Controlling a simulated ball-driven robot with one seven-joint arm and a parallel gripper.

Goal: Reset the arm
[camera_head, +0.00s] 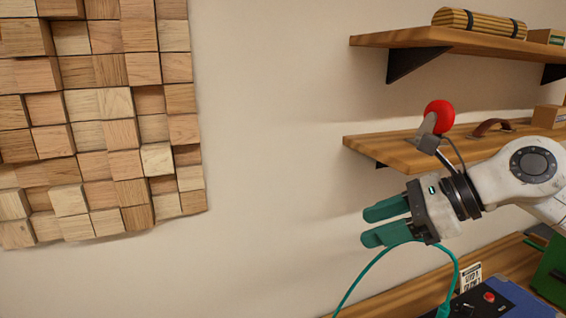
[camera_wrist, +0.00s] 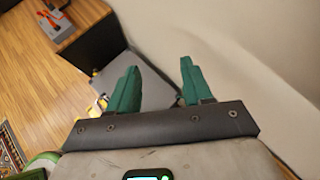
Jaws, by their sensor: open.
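My gripper (camera_head: 372,226) has two green fingers and points left, in front of the pale wall and just left of the wooden shelves. In the wrist view its fingers (camera_wrist: 156,80) stand apart with nothing between them. My arm comes in from the right edge of the head view, raised above a bench at the lower right.
A wooden lower shelf (camera_head: 400,157) and an upper shelf (camera_head: 460,41) hang close behind my arm. A blue box (camera_head: 500,301) with a red knob and a green cable (camera_head: 385,254) are below. A wood-block panel (camera_head: 100,120) hangs at left. Wall space between is clear.

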